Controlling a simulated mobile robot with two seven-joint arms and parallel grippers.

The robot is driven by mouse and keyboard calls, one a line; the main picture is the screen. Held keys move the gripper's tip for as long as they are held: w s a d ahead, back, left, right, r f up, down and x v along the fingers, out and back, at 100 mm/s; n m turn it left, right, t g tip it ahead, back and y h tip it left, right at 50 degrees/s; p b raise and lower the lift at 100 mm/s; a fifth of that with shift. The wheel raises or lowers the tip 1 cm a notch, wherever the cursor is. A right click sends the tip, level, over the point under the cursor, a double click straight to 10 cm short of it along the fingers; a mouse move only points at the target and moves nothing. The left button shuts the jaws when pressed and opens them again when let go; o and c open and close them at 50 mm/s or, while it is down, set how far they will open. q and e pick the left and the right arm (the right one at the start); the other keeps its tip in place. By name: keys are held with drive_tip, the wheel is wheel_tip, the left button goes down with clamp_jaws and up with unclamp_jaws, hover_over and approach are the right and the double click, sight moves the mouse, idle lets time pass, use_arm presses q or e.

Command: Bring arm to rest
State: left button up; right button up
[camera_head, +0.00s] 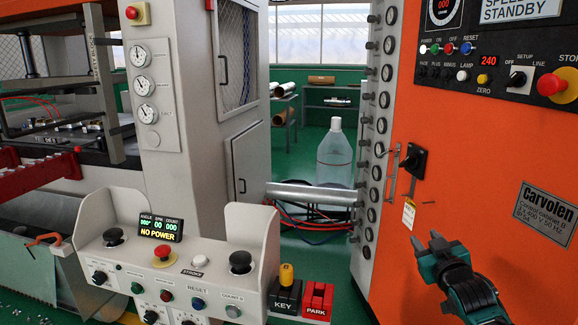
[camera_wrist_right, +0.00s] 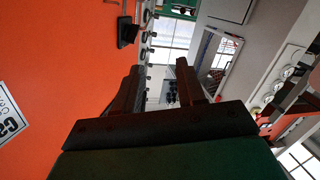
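My right gripper (camera_head: 428,241) is at the lower right, in front of the orange cabinet (camera_head: 455,165). Its two dark fingers point up and away from me. In the right wrist view, the fingers of my right gripper (camera_wrist_right: 160,72) stand apart with a clear gap and nothing between them, so it is open and empty. The orange cabinet also fills the left of the right wrist view (camera_wrist_right: 60,60). My left gripper and arm are not in view.
A control console (camera_head: 125,262) reads NO POWER, with KEY (camera_head: 283,296) and PARK (camera_head: 318,299) blocks at its right. A black rotary handle with a tag (camera_head: 408,213) is on the orange cabinet. A clear bottle (camera_head: 335,155) stands behind. Green floor shows between console and cabinet.

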drive_tip(key=s+a+f+g+y, duration=0.1)
drive_tip(key=s+a+f, duration=0.3)
drive_tip(key=s+f, duration=0.3)
drive_tip(key=s+a+f+g+y, duration=0.1)
drive_tip(key=s+a+f+g, duration=0.15)
drive_tip(key=s+f, duration=0.5)
drive_tip(key=s+a+f+g, duration=0.1)
drive_tip(key=s+a+f, duration=0.2)
drive_tip(key=s, duration=0.6)
drive_tip(key=s+a+f+g, duration=0.1)
drive_tip(key=s+a+f, duration=0.3)
drive_tip(key=s, duration=0.6)
drive_tip(key=shift+s+a+f+m+y, duration=0.25)
drive_tip(key=shift+f+m+y, duration=0.15)
drive_tip(key=shift+f, duration=0.05)
drive_tip(key=shift+g, duration=0.25)
